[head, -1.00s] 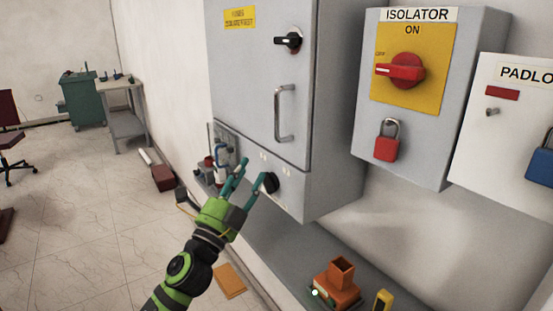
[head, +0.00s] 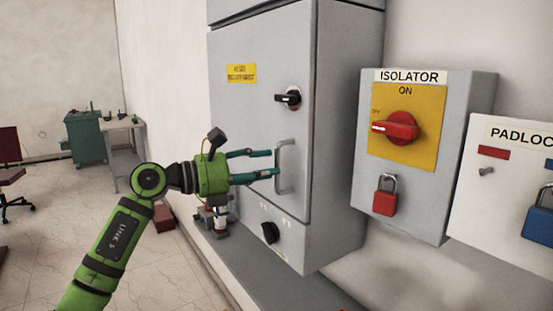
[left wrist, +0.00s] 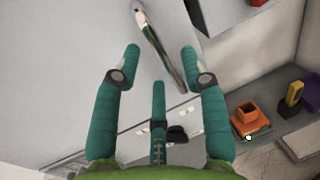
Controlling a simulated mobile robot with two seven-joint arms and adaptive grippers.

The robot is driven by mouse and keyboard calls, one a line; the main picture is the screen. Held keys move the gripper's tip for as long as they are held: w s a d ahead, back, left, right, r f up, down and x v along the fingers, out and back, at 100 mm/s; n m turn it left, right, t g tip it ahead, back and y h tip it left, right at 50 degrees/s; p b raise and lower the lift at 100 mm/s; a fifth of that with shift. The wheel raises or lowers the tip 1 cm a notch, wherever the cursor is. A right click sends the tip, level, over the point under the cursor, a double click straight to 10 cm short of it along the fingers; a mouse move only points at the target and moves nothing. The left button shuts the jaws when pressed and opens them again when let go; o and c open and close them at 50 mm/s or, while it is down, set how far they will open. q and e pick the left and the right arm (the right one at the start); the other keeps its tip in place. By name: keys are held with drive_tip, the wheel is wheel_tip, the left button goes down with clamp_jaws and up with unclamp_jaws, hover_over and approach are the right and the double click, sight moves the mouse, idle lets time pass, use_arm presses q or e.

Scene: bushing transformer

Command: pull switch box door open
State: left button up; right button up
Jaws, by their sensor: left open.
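The switch box door (head: 255,110) is a grey panel that looks shut in the head view. It carries a black rotary knob (head: 288,98) and a vertical metal handle (head: 282,167). My left gripper (head: 276,173) is open, with its teal fingers pointing at the handle from the left. In the left wrist view the handle (left wrist: 160,42) lies ahead of the fingertips, between and beyond them. I cannot tell whether a finger touches it. My right gripper is in neither view.
Below the door is a panel with a black knob (head: 270,233). To the right hang the isolator box (head: 455,150) and a white padlock box (head: 480,210). A grey shelf (head: 250,275) runs beneath. An orange part (left wrist: 250,116) sits on it.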

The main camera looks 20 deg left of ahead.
sight(276, 188)
use_arm(q)
drive_tip(key=shift+p+x, duration=0.6)
drive_tip(key=shift+x, duration=1.05)
clamp_jaws()
